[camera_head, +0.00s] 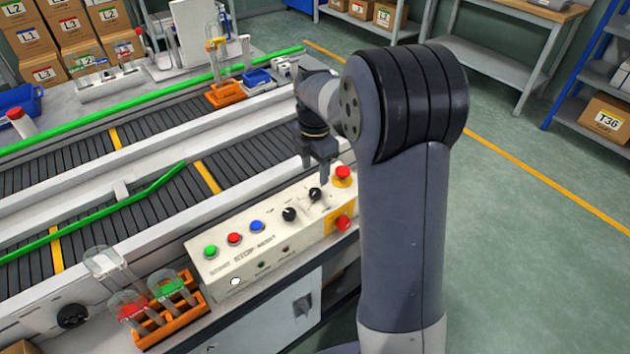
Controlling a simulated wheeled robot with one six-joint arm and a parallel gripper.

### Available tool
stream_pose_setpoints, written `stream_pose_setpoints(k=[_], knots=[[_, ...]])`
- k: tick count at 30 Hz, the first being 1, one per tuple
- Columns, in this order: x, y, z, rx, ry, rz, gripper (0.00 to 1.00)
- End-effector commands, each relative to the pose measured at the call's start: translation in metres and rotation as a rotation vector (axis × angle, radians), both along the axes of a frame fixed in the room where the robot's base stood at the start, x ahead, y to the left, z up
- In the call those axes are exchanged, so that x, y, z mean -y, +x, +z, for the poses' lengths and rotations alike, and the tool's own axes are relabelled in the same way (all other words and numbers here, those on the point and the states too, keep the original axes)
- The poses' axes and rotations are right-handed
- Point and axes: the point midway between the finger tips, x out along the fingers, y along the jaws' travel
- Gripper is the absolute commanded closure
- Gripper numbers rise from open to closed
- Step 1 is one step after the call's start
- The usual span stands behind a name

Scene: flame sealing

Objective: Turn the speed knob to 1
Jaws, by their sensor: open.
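A cream control panel (262,262) stands along the front of the conveyor. It carries two black knobs, a left knob (289,214) and a right knob (315,194). Their printed labels are too small to read, so I cannot tell which is the speed knob or what setting either points to. My gripper (314,173) points down just above and behind the right knob, with its fingers apart and nothing between them. It appears clear of the knob, though the exact gap is hard to judge.
Green (211,251), red (234,238) and blue (256,226) buttons sit left of the knobs. A red emergency button (343,173) stands close to the right of my gripper. Conveyor belts lie behind.

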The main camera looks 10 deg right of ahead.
Motion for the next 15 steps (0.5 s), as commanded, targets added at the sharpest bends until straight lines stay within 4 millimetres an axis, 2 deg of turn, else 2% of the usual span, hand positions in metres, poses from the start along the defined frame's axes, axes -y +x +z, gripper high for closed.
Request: stream_pose_setpoints(k=[3,6,15], knots=[[0.0,0.001,0.02,0.003,0.0,0.0,0.48],[0.0,0.0,0.03,0.0,0.0,0.0,0.48],[0.0,0.0,0.036,0.0,0.0,0.0,0.48]])
